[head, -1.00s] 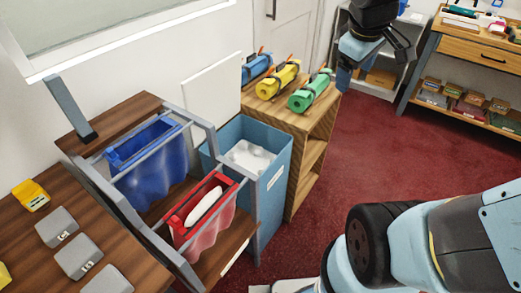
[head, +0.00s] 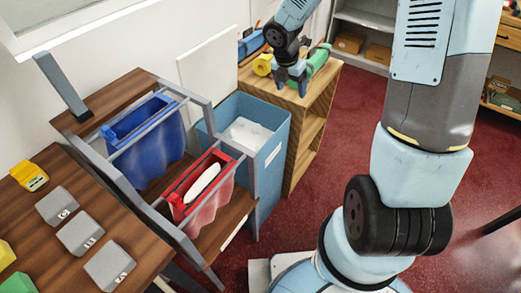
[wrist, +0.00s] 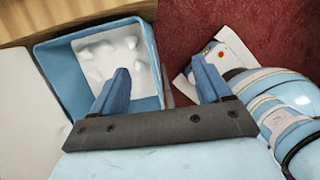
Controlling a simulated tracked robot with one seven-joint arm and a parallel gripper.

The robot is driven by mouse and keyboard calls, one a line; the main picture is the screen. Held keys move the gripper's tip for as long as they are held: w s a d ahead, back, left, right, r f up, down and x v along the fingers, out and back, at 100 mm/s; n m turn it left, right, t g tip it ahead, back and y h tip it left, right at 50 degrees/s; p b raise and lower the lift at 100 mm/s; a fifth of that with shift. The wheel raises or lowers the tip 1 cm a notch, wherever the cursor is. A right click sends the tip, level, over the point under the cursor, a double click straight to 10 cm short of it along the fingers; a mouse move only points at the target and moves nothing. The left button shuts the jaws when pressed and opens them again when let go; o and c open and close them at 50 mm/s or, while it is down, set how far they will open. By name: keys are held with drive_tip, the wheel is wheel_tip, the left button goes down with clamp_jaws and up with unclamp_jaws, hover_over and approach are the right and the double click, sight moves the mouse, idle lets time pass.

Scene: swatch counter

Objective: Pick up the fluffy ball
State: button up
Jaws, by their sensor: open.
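No separate fluffy ball can be made out for sure. Pale, soft-looking white lumps (head: 246,131) lie inside a tall blue bin (head: 275,136), and they also show in the wrist view (wrist: 118,62). My gripper (head: 292,88) is open and empty, fingers pointing down, near the front of the small wooden shelf's top and behind the bin in the head view. In the wrist view my gripper (wrist: 160,85) has its left finger overlapping the bin's opening and its right finger over the red floor side. The lumps' exact shapes are blurred.
A frame holds a blue bag (head: 150,140) and a red bag (head: 202,187) left of the bin. A wooden shelf (head: 309,128) bears blue, yellow and green rolls. Grey blocks (head: 80,235) sit on the left counter. Red carpet is open at right.

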drive_tip(key=a+f+n+g+y, duration=0.1)
drive_tip(key=a+f+n, duration=0.35)
drive_tip(key=f, duration=0.35)
drive_tip(key=a+f+n+g+y, duration=0.1)
drive_tip(key=a+f+n, duration=0.3)
drive_tip(key=f+n, duration=0.25)
hover_over(261, 146)
wheel_tip(261, 146, down, 9)
drive_tip(key=shift+a+f, duration=0.15)
drive_tip(key=shift+w+d+f, duration=0.1)
drive_tip(key=shift+f, duration=1.5)
drive_tip(key=shift+d+f, duration=0.1)
drive_tip(key=shift+f, duration=1.45)
drive_tip(key=c, duration=0.7)
